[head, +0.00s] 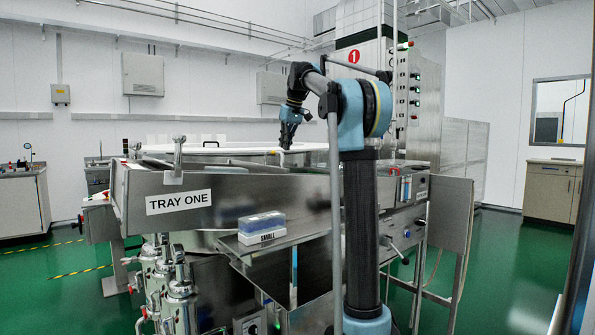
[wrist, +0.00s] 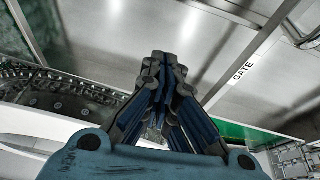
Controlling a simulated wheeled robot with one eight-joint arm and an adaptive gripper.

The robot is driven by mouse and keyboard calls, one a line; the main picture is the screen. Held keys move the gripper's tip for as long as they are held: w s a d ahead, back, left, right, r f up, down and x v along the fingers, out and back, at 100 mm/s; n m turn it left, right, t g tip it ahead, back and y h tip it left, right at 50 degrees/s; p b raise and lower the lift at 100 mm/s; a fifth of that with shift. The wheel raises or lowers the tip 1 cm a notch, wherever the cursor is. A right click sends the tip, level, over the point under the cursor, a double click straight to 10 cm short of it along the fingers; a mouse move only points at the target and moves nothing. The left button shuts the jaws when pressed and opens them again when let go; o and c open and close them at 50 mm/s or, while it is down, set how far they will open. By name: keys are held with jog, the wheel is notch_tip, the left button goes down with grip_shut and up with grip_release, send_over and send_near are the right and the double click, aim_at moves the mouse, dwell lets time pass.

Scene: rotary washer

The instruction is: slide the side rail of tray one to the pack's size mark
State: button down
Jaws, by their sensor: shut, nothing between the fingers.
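Tray one is the long steel tray with a "TRAY ONE" label on its near wall (head: 235,190). The pack (head: 262,228), blue-topped with a white band reading "SMALL", sits on a steel ledge below that wall. An upright metal post (head: 178,157) stands at the tray's near wall. I cannot tell for certain which part is the side rail, and its size marks are not readable. My gripper (head: 285,146) points down above the tray's far right part, its tips close to the steel there. In the wrist view my gripper (wrist: 165,62) is shut and empty.
A "GATE" label (wrist: 243,70) is on a steel panel in the wrist view. A dark bed with round fittings (wrist: 55,97) lies at the left there. Steel pipework (head: 165,280) stands below the tray, and a control column (head: 405,90) rises behind my arm.

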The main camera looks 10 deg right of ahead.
jog(key=x, duration=0.3)
jog(key=d+x, duration=0.1)
jog(key=x, duration=0.3)
jog(key=w+d+x, duration=0.1)
jog(key=x, duration=0.3)
jog(key=shift+w+d, duration=0.1)
jog(key=shift+d, duration=0.05)
jog(key=shift+s+d+r, duration=0.1)
jog(key=shift+s+d, duration=0.25)
jog(key=shift+s, duration=0.2)
jog(key=shift+s+d+r, duration=0.1)
jog(key=shift+s+d, duration=0.25)
jog(key=shift+s, duration=0.2)
jog(key=shift+s+d, duration=0.45)
jog(key=shift+s, duration=0.2)
